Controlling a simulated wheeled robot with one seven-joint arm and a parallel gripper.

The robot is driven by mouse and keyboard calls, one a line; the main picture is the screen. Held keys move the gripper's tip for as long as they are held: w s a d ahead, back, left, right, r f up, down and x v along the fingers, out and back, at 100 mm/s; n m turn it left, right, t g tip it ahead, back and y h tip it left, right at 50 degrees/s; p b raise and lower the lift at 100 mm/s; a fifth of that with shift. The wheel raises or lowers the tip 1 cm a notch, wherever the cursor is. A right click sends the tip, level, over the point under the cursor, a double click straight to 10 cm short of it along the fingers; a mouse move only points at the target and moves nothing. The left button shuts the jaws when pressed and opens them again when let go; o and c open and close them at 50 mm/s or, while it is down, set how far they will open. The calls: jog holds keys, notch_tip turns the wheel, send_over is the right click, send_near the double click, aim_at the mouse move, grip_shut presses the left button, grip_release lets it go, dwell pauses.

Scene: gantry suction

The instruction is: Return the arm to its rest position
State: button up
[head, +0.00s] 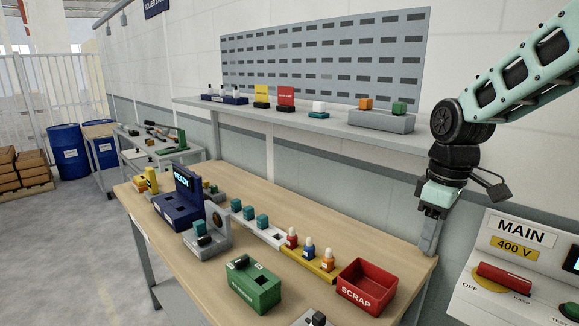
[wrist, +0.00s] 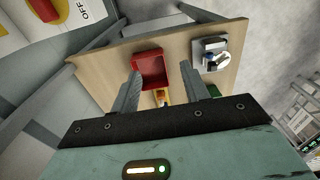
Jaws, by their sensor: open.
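My gripper (head: 430,238) hangs from my mint-green arm at the right of the head view, pointing down near the right end of the wooden bench (head: 385,235). In the wrist view my gripper (wrist: 161,92) shows its two grey fingers spread wide apart with nothing between them. A red scrap bin (head: 367,287) stands on the bench to the left of the gripper in the head view. The red bin also shows beyond the fingertips in the wrist view (wrist: 153,68). The gripper appears apart from it.
A MAIN 400 V panel (head: 515,242) with a red handle stands close right of the gripper. A wall shelf (head: 300,118) with small items runs behind. The bench holds a yellow rack (head: 308,265), a green box (head: 252,287) and a blue READY unit (head: 180,205).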

jog(key=s+a+f, duration=0.2)
jog(key=s+a, duration=0.6)
jog(key=s, duration=0.3)
jog(key=s+a+f+b, duration=0.1)
jog(key=s+a+f, duration=0.2)
jog(key=s+a, duration=0.5)
jog(key=s, duration=0.4)
jog(key=shift+f+m, duration=0.25)
jog(key=shift+m, duration=0.05)
jog(key=shift+s+a, duration=0.1)
